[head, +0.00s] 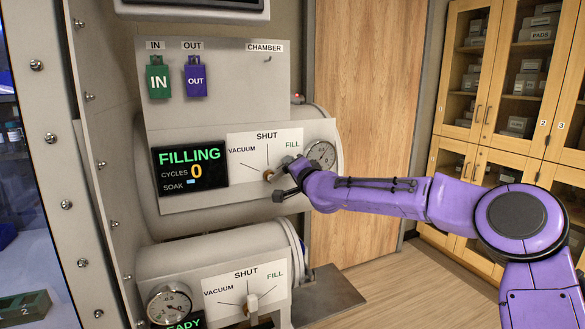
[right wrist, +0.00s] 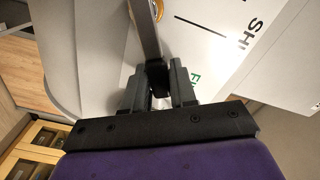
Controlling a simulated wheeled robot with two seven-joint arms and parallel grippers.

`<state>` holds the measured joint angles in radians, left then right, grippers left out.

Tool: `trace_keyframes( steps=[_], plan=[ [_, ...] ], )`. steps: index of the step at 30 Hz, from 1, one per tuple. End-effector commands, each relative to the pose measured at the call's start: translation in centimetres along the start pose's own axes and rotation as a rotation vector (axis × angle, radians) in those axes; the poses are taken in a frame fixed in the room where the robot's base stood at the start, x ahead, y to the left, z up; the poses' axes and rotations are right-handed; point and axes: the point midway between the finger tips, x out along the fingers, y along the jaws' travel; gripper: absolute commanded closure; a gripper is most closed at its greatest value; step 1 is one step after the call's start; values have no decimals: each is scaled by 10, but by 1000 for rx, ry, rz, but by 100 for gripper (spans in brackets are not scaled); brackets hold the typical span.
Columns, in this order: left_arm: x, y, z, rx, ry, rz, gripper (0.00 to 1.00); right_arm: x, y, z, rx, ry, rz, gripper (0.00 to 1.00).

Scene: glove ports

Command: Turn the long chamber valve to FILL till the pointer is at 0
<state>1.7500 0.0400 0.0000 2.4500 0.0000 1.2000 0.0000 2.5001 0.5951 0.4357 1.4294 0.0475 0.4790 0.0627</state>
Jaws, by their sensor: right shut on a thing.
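The upper, larger chamber carries a valve (head: 268,175) with a brass hub, on a white plate marked VACUUM, SHUT and FILL. Its lever is turned to the right, on the FILL side, and is mostly hidden by my right gripper (head: 284,180). In the right wrist view, my right gripper (right wrist: 158,85) is shut on the dark lever (right wrist: 147,40). My left gripper is out of view.
A lower chamber has its own valve (head: 252,300), gauge (head: 170,303) and partly cut-off display. A green IN tag (head: 158,78) and a purple OUT tag (head: 196,77) hang above. Wooden cabinets (head: 510,80) stand at the right, with open floor before them.

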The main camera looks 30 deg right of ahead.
Motion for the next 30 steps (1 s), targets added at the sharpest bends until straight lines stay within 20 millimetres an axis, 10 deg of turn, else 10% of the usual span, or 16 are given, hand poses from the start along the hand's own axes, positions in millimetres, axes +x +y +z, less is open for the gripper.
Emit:
trace_keyframes(
  steps=[4,6,17,30],
  plan=[
    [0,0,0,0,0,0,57,0,1,1,6,-1,3,100],
    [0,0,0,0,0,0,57,0,2,1,5,-1,3,54],
    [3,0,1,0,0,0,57,-5,1,0,1,1,0,53],
    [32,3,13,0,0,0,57,-92,2,1,3,-1,0,53]
  ],
)
